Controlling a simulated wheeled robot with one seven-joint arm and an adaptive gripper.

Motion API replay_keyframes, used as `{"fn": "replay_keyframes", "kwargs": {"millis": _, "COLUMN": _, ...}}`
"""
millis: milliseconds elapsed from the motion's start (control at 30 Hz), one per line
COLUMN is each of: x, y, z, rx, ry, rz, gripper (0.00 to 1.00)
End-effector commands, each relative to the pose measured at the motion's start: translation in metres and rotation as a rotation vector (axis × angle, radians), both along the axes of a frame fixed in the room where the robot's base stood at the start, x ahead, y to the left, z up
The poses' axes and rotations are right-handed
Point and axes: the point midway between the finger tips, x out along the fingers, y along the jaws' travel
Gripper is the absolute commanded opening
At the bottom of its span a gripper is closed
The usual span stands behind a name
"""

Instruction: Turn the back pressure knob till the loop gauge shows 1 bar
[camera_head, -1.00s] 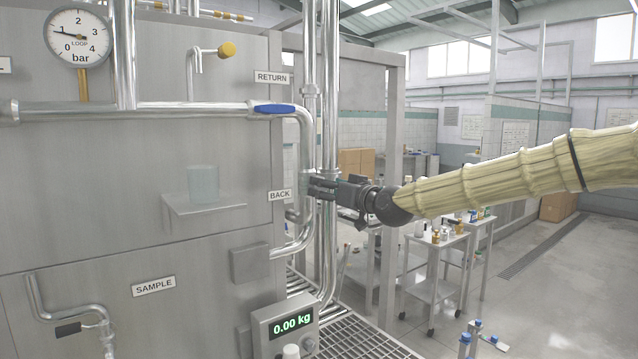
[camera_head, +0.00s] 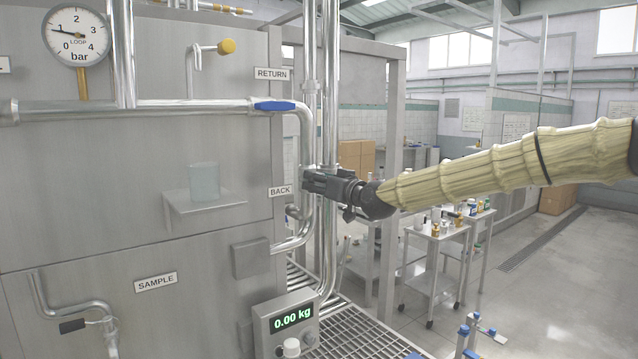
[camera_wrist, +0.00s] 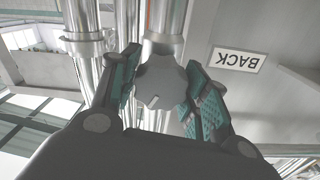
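The back pressure knob (camera_wrist: 158,84) is a grey lobed knob with a small notch, on a pipe beside the BACK label (camera_wrist: 234,60). In the wrist view my gripper (camera_wrist: 162,72) has one finger on each side of it, and both fingertips appear to touch its edges. In the head view my gripper (camera_head: 308,180) is at the vertical pipe just right of the BACK label (camera_head: 280,191) and hides the knob. The loop gauge (camera_head: 77,37) is a white round dial at top left. Its needle points left, close to the 1.
A steel pipe with a blue handle (camera_head: 275,106) runs above my gripper, below the RETURN label (camera_head: 271,74). A scale display (camera_head: 292,318) reading 0.00 kg stands below. A trolley with bottles (camera_head: 436,238) stands behind, to the right. Open floor lies at right.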

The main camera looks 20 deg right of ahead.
Motion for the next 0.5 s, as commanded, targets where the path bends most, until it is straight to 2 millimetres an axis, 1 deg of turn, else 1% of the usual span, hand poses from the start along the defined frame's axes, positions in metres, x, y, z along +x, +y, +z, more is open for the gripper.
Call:
{"fn": "replay_keyframes", "kwargs": {"millis": 33, "x": -0.0001, "y": -0.0001, "z": 0.0000, "rx": 0.000, "ry": 0.000, "rz": 0.000, "gripper": 0.30}}
{"fn": "replay_keyframes", "kwargs": {"millis": 100, "x": 0.0000, "y": -0.0002, "z": 0.0001, "rx": 0.000, "ry": 0.000, "rz": 0.000, "gripper": 0.20}}
{"fn": "replay_keyframes", "kwargs": {"millis": 300, "x": 0.0001, "y": -0.0005, "z": -0.0021, "rx": 0.022, "ry": 0.007, "rz": -0.001, "gripper": 0.20}}
{"fn": "replay_keyframes", "kwargs": {"millis": 500, "x": 0.0000, "y": -0.0012, "z": -0.0055, "rx": 0.151, "ry": 0.053, "rz": -0.001, "gripper": 0.20}}
